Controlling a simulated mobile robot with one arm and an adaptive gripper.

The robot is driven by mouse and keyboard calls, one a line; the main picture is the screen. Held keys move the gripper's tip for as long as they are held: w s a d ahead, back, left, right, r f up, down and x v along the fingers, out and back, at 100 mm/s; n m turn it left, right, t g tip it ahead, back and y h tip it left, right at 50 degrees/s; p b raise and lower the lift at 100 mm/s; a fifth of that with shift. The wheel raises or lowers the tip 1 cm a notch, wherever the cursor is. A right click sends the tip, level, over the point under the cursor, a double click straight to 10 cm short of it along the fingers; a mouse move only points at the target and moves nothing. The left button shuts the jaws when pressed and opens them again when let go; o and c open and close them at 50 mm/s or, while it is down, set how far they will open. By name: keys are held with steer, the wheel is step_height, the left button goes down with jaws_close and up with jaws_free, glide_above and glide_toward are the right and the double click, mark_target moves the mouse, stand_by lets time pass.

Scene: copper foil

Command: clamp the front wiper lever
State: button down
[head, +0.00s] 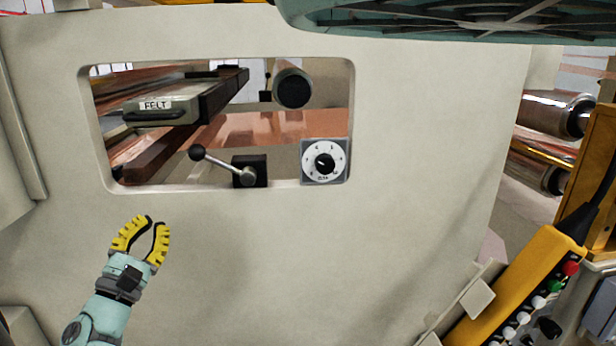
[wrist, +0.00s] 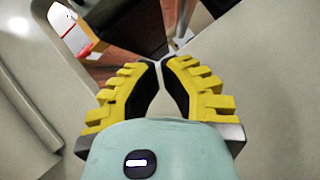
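The front wiper lever (head: 221,164) is in the head view at the lower edge of the window in the pale panel. It is a thin metal rod slanting up left from a pivot on a black block (head: 261,166) to a black ball knob (head: 197,153). My gripper (head: 157,222) is below and left of the lever, apart from it. Its yellow fingers are partly open with nothing between them. In the wrist view the fingertips (wrist: 162,63) have a narrow gap, and a pale rod (wrist: 183,22) shows beyond them; I cannot tell whether it is the lever.
The window edge (head: 225,188) frames a felt holder (head: 165,108) marked FELT, copper foil and a roller end (head: 292,88). A dial (head: 324,163) is right of the lever. A yellow button box (head: 525,285) stands at lower right.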

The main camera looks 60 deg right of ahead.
mark_target(223, 165)
steer(key=w+d+r+p, duration=0.1)
steer(key=d+r+p, duration=0.6)
steer(key=d+p, duration=0.1)
steer(key=shift+w+d+r, duration=0.25)
steer(key=shift+d+r, duration=0.05)
steer(key=shift+d, duration=0.3)
steer(key=shift+w+g, duration=0.1)
steer(key=shift+g, duration=0.2)
